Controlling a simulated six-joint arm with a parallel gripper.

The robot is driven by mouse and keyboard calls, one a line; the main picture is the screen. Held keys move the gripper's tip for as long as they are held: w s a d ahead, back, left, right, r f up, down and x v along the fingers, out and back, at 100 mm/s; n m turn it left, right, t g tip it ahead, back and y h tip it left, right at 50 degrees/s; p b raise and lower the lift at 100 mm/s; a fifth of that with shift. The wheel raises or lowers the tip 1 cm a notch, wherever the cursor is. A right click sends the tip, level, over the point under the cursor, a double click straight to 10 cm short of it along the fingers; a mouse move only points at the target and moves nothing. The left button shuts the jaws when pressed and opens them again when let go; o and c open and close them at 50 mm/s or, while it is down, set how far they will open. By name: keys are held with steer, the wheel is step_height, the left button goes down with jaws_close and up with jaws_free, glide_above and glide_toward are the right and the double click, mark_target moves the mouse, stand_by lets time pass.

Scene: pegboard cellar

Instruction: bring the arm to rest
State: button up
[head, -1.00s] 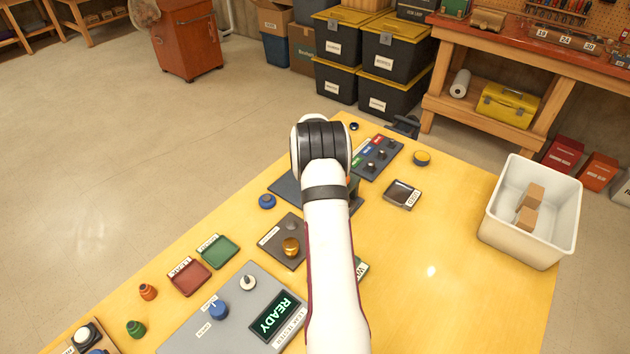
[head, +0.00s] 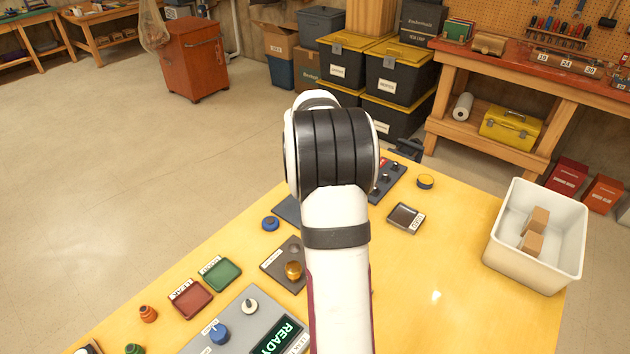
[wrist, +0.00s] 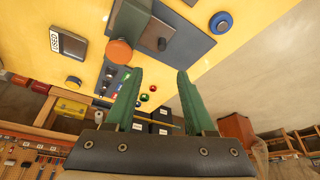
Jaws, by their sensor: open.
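My gripper (wrist: 157,95) shows in the wrist view with its two green fingers apart and nothing between them. In the head view my arm rises from the bottom over the yellow table (head: 430,260), and its joint hides the gripper and part of the table. In the wrist view the fingers hang above the table, near a grey board with an orange knob (wrist: 118,51) and a dark panel with small knobs (wrist: 117,80). I see no contact between the fingers and anything.
A white bin (head: 540,240) with wooden blocks stands at the table's right. A tester (head: 245,325) reading READY, a red tray (head: 190,299) and a green tray (head: 220,273) lie at the left front. A dark tray (head: 406,218) is right of my arm. The right front table is clear.

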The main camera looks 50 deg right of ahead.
steer(key=s+a+r+n+y, duration=0.1)
steer(key=a+r, duration=0.2)
steer(key=a, duration=0.8)
steer(key=s+a+r+n+y, duration=0.1)
steer(key=a+r+n, duration=0.15)
steer(key=a, duration=0.75)
steer(key=s+a+f+n+g+y, duration=0.1)
steer(key=s+a+n+g+y, duration=0.1)
steer(key=s+a, duration=1.7)
steer(key=shift+s+a+n+y, duration=0.25)
steer(key=shift+a+n+y, duration=0.55)
steer(key=shift+a, duration=0.25)
